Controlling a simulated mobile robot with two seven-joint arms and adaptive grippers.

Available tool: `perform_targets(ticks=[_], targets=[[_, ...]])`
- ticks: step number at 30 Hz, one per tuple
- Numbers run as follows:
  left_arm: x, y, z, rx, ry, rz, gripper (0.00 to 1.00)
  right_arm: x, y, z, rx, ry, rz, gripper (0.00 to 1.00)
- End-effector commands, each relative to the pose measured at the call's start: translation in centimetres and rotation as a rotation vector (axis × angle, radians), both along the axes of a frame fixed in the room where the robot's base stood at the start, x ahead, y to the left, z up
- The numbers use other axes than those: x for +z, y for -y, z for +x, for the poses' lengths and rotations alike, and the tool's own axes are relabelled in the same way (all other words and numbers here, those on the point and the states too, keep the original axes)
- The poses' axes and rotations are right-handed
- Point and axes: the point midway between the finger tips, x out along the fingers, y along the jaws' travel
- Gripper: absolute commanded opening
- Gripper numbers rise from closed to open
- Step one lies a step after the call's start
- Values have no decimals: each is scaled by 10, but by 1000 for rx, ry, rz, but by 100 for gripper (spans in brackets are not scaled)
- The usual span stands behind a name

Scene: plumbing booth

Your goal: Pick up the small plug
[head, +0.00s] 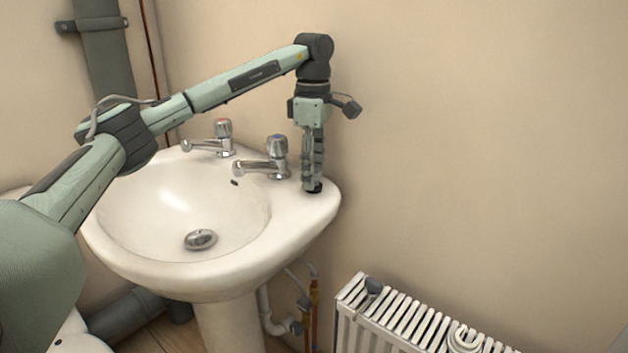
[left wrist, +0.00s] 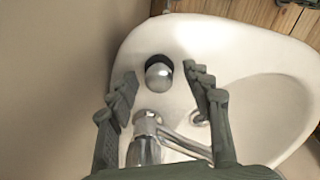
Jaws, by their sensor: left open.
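The small plug shows in the left wrist view (left wrist: 158,75) as a shiny metal dome with a black rim, on the white basin's back corner. In the head view only a dark bit of it (head: 314,189) shows below the fingers. My left gripper (head: 312,180) points straight down over that corner, to the right of the taps. In the left wrist view its open fingers (left wrist: 160,78) stand on either side of the plug, with gaps between. I cannot tell whether they touch the basin. My right gripper is in neither view.
The white basin (head: 120,235) has two chrome taps, the nearer tap (head: 262,168) close to my left gripper. The wall (head: 450,130) is right behind that corner. A white radiator (head: 400,325) with a dark item (head: 374,286) on it stands lower right.

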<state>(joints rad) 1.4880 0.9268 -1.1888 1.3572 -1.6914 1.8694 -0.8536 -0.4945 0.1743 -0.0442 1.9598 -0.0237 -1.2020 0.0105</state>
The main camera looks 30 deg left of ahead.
Motion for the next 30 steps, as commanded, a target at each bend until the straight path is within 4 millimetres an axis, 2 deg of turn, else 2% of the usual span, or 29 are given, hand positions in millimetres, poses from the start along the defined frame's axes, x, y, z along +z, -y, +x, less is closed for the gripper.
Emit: perform_targets(ticks=[3, 9, 21, 30], targets=[[-8, 0, 0, 0, 1, -1, 50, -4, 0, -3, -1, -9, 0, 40], [-8, 0, 0, 0, 2, -2, 50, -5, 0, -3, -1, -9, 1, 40], [-8, 0, 0, 0, 2, -2, 2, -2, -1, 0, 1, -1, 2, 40], [-8, 1, 0, 0, 0, -1, 0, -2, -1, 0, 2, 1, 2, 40]])
